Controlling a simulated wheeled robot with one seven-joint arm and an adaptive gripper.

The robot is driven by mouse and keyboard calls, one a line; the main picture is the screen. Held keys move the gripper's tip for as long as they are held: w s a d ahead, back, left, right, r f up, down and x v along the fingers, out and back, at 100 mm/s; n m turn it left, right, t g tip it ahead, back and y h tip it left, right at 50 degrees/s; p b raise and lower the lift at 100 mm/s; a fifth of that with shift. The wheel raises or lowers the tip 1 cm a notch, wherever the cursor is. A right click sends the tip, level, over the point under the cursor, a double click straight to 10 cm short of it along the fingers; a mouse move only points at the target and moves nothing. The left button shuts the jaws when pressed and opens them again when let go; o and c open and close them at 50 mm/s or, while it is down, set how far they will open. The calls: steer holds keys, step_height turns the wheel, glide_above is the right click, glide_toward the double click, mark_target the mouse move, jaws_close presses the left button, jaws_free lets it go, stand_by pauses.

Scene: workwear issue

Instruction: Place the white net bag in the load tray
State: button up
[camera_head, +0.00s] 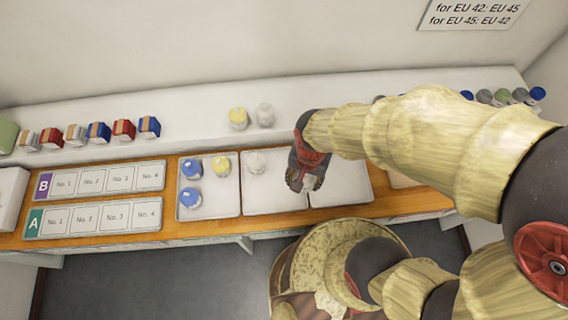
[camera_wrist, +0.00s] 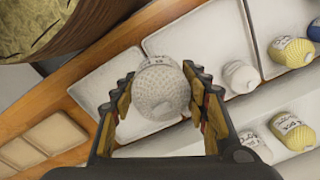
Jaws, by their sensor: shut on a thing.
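My gripper (camera_head: 304,182) is shut on a white net bag (camera_wrist: 160,88), which sits between its two fingers in the wrist view. In the head view the gripper and arm hide most or all of this bag. The gripper is above the border between the middle tray (camera_head: 275,201) and the right tray (camera_head: 345,183). A second white bag (camera_head: 254,162) stands in the middle tray, apart from the gripper; it also shows in the wrist view (camera_wrist: 240,77). No marking shows which tray is the load tray. The right tray looks empty where visible.
The left tray (camera_head: 212,210) holds two blue bags (camera_head: 191,168) and a yellow bag (camera_head: 222,166). A yellow bag (camera_head: 238,117) and a white one (camera_head: 265,115) stand on the shelf behind. Several small boxes (camera_head: 98,132) line the shelf at left. Label strips (camera_head: 95,217) lie left of the trays.

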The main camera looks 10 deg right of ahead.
steer(key=w+a+f, duration=0.1)
steer(key=w+f, duration=0.2)
steer(key=w, duration=0.1)
steer(key=w+a+f+b, duration=0.1)
steer(key=w+f, duration=0.2)
steer(key=w, duration=0.1)
steer(key=w+a+f+b, duration=0.1)
steer(key=w+f, duration=0.1)
steer(key=w, duration=0.2)
steer(key=shift+f, duration=0.4)
steer(key=shift+w+f, duration=0.2)
steer(key=shift+f, duration=0.1)
steer(key=shift+w+f+b, duration=0.1)
steer(key=shift+f+b, duration=0.35)
steer(key=shift+f, duration=1.15)
steer(key=shift+f, duration=0.1)
steer(key=o, duration=0.7)
steer(key=shift+o, duration=1)
